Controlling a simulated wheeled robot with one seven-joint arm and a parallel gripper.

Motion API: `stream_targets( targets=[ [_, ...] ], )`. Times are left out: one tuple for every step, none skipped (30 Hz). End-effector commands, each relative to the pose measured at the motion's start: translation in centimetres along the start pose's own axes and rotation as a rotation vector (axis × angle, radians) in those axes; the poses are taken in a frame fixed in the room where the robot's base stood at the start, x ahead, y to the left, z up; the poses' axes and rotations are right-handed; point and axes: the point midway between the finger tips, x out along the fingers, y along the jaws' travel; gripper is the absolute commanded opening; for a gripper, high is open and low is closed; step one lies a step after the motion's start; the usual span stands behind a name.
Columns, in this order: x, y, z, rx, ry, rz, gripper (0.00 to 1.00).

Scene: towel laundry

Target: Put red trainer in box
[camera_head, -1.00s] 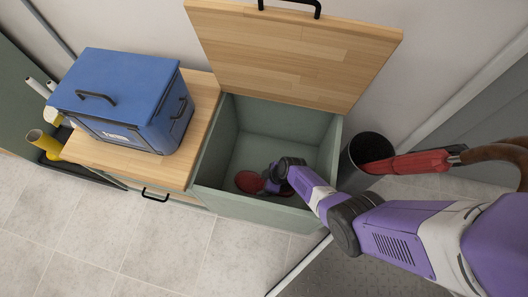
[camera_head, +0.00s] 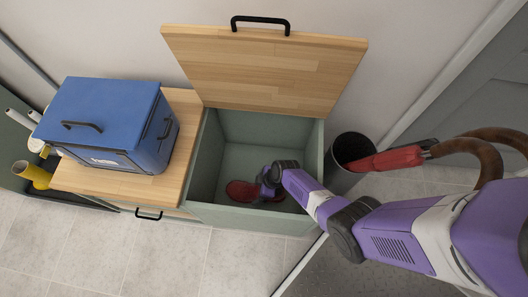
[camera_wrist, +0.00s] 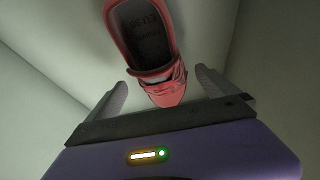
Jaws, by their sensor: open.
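The red trainer (camera_head: 240,192) lies on the floor of the open green box (camera_head: 262,213), towards its front. My gripper (camera_head: 262,187) is down inside the box, at the trainer's right end in the head view. In the wrist view, my gripper (camera_wrist: 162,82) is open, with one finger on each side of the toe of the trainer (camera_wrist: 148,45). Gaps show between the fingers and the shoe. Part of the trainer is hidden behind my gripper in the head view.
The box's wooden lid (camera_head: 262,70) stands open at the back. A blue case (camera_head: 105,120) sits on the wooden cabinet top (camera_head: 120,183) at left. A dark bin (camera_head: 345,150) with a red-handled item (camera_head: 390,158) stands right of the box.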

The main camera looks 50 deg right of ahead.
Motion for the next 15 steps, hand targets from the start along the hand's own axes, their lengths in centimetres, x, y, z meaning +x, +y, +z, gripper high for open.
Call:
stream_targets(
  targets=[
    [-1.8,0.0,-0.2,0.001,0.000,0.001,0.98],
    [-2.4,0.0,-0.2,0.001,0.000,0.002,0.98],
    [-3.1,-0.1,-0.2,0.001,0.000,0.001,0.98],
    [-3.8,0.0,-0.2,0.002,0.000,0.001,0.98],
    [-4.3,0.0,-0.2,0.001,0.000,0.001,0.98],
    [-5.0,-0.1,-0.1,0.001,0.000,0.001,0.98],
    [-5.5,0.0,-0.1,0.001,0.000,0.001,0.98],
    [-5.9,0.0,-0.1,0.001,0.000,0.001,0.98],
    [-6.4,-0.1,-0.1,0.001,-0.001,0.000,0.98],
    [-6.8,0.0,-0.1,0.001,0.000,0.001,0.98],
    [-7.0,0.0,-0.1,0.001,0.000,0.001,0.98],
    [-7.4,0.0,-0.1,0.001,0.000,0.001,0.98],
    [-7.6,0.0,-0.1,0.001,0.000,0.000,0.98],
    [-7.7,0.0,0.0,0.001,-0.001,0.000,0.98],
    [-7.8,0.0,0.0,0.001,-0.001,0.000,0.98]
  ],
)
